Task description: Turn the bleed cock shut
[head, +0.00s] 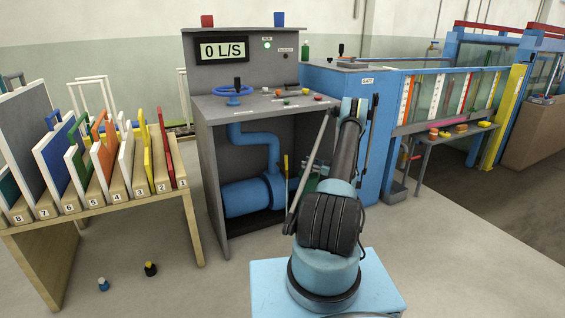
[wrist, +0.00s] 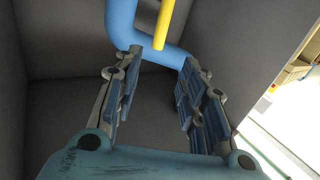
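A yellow lever (head: 286,166), which looks like the bleed cock's handle, stands roughly upright beside the blue pump in the open grey cabinet. In the wrist view a yellow bar (wrist: 164,24) comes down from the top edge, in front of a blue pipe (wrist: 122,22). My gripper (wrist: 161,62) is open, with one finger on each side and nothing between the pads. The bar's lower end shows just beyond the fingertips, near the middle of the gap; I see no contact. The cock's body is not clear.
The grey cabinet (head: 217,185) encloses the blue pump (head: 245,196) and pipe, with walls close around my gripper. A wooden rack (head: 60,225) stands left. Floor between is mostly clear.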

